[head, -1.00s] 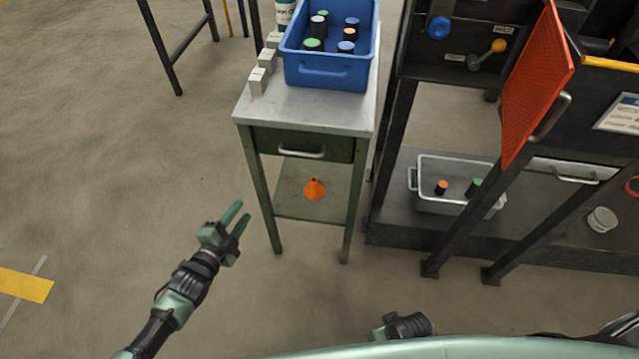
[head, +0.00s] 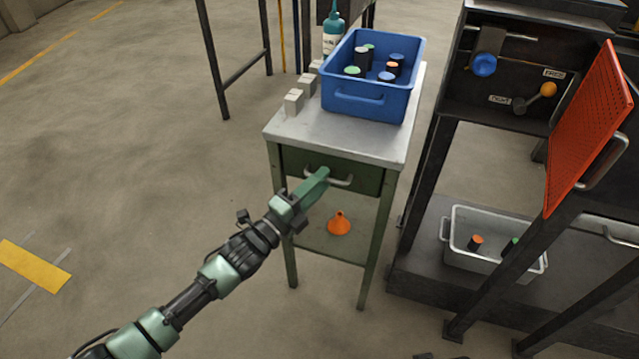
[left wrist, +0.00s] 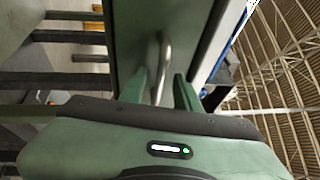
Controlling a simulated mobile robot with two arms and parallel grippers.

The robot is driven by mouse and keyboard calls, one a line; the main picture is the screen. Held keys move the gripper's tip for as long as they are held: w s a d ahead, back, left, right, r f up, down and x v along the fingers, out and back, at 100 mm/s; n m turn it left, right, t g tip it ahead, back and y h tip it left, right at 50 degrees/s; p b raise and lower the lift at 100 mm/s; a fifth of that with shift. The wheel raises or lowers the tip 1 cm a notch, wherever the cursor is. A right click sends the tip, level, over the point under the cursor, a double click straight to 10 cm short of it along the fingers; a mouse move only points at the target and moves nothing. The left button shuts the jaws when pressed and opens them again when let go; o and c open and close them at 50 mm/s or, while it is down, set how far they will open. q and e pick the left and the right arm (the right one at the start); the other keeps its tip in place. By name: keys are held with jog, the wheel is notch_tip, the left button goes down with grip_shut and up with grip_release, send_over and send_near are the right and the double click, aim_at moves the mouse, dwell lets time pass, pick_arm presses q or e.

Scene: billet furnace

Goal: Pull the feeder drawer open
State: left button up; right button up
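The feeder drawer (head: 364,180) is a dark green front under the grey top of a narrow green table, and it looks shut. Its metal bar handle (head: 342,182) also shows in the left wrist view (left wrist: 164,62). My left gripper (head: 318,180) is at the handle and hides its left part in the head view. In the left wrist view the two green fingers (left wrist: 160,88) are apart, with the handle in the gap between them. I cannot tell whether either finger touches it.
A blue bin (head: 368,100) with several capped cylinders stands on the tabletop (head: 310,127), beside pale blocks (head: 293,102) and a bottle (head: 333,38). An orange funnel (head: 339,223) sits on the lower shelf. The dark furnace frame with a red mesh guard (head: 592,130) stands right. Floor at left is clear.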

pick_arm(q)
jog(key=shift+c, duration=0.3)
grip_shut()
dwell(1.2)
